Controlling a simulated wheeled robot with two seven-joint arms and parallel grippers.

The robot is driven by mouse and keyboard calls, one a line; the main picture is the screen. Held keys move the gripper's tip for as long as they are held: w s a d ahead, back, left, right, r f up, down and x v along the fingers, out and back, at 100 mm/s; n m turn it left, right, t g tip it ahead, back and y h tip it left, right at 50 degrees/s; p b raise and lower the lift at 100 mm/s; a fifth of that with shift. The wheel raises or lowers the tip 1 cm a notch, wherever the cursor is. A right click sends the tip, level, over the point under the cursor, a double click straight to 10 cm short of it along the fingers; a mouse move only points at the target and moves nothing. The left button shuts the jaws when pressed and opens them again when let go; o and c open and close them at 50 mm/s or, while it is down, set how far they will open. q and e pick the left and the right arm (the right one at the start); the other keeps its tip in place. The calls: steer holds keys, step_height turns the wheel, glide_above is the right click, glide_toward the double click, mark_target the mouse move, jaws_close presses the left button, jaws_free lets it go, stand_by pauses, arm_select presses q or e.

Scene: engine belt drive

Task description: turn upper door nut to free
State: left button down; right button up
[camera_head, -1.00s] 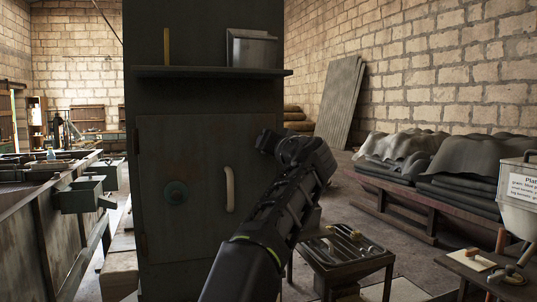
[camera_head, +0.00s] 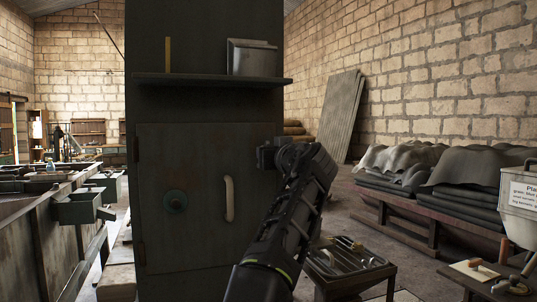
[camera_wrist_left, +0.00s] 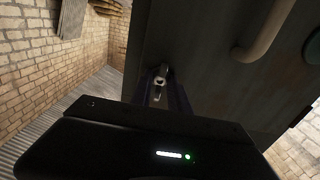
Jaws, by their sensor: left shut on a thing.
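My left gripper (camera_head: 266,155) is at the upper right edge of the dark cabinet door (camera_head: 200,250). In the left wrist view, its jaws (camera_wrist_left: 160,85) are shut around a small metallic piece, which appears to be the upper door nut (camera_wrist_left: 158,82). In the head view the gripper hides the nut. The door is closed. It bears a pale curved handle (camera_head: 229,198), below and left of the gripper, and a round green knob (camera_head: 176,201) farther left. The handle (camera_wrist_left: 264,34) also shows in the left wrist view. My right gripper is not in view.
A shelf (camera_head: 215,80) juts from the cabinet above the door, with a metal box (camera_head: 252,58) on it. A low table with a tray (camera_head: 350,262) stands right of my arm. Covered stacks (camera_head: 410,170) lie along the brick wall. A trough (camera_head: 50,230) stands left.

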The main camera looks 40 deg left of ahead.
arm_select(q)
steer(key=c, duration=1.3)
jaws_free()
steer(key=shift+o, duration=0.2)
steer(key=b+v, duration=0.4)
steer(key=v, duration=0.3)
steer(key=shift+s+d+b, duration=0.2)
steer(key=shift+d+b, duration=0.1)
steer(key=shift+b, duration=0.05)
